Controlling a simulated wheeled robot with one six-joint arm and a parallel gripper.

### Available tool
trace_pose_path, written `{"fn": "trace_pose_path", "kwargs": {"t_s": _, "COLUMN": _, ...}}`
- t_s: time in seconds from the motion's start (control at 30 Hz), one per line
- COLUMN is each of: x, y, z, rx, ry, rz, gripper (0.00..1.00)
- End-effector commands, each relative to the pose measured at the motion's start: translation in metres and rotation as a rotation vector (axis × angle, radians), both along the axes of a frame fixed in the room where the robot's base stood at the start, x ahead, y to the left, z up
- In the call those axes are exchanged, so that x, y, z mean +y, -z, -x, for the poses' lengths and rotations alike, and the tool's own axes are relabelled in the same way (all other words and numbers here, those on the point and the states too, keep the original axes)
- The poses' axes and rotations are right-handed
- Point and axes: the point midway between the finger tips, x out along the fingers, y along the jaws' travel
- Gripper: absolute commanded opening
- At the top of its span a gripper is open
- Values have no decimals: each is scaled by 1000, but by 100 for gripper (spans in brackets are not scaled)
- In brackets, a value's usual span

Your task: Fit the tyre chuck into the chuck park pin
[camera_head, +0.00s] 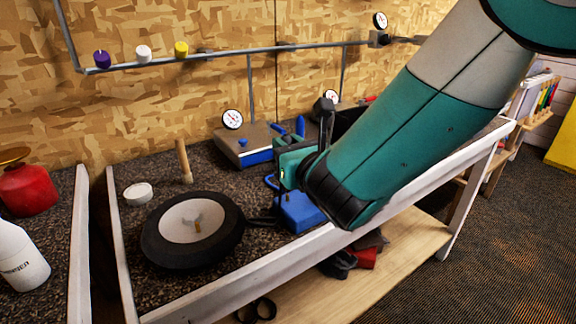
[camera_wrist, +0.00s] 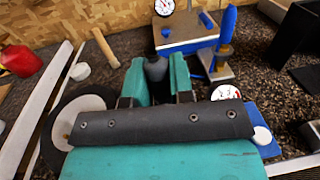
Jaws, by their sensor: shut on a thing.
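My gripper (camera_head: 291,160) hangs above the bench with teal fingers. In the wrist view, my gripper (camera_wrist: 159,82) has its fingers on both sides of a dark, rounded piece, which I take to be the tyre chuck (camera_wrist: 155,66). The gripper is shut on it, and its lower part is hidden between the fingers. In the head view I cannot pick the chuck out clearly. I cannot identify the chuck park pin for sure. A blue upright piece on a grey base (camera_wrist: 227,35) stands beyond the gripper, to the right, apart from the held piece.
A wheel with a black tyre (camera_head: 160,244) lies left of my gripper. A grey-and-blue box (camera_head: 245,146) with a dial stands behind. A blue block (camera_head: 297,213) lies below the gripper. A wooden-handled tool (camera_head: 183,160) stands near a white round piece (camera_head: 138,194). The bench has a white rim (camera_head: 250,285).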

Motion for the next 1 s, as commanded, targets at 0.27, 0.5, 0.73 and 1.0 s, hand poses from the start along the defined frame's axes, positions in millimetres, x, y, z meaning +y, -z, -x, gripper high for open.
{"fn": "trace_pose_path", "kwargs": {"t_s": 0.27, "x": -2, "y": -2, "z": -1, "rx": 0, "ry": 2, "rz": 1, "gripper": 0}}
{"fn": "trace_pose_path", "kwargs": {"t_s": 0.5, "x": -3, "y": 1, "z": 0, "rx": 1, "ry": 1, "rz": 2, "gripper": 0}}
{"fn": "trace_pose_path", "kwargs": {"t_s": 0.73, "x": -3, "y": 23, "z": 0, "rx": 0, "ry": 1, "rz": 2, "gripper": 0}}
{"fn": "trace_pose_path", "kwargs": {"t_s": 1.0, "x": -2, "y": 49, "z": 0, "rx": 0, "ry": 1, "rz": 1, "gripper": 0}}
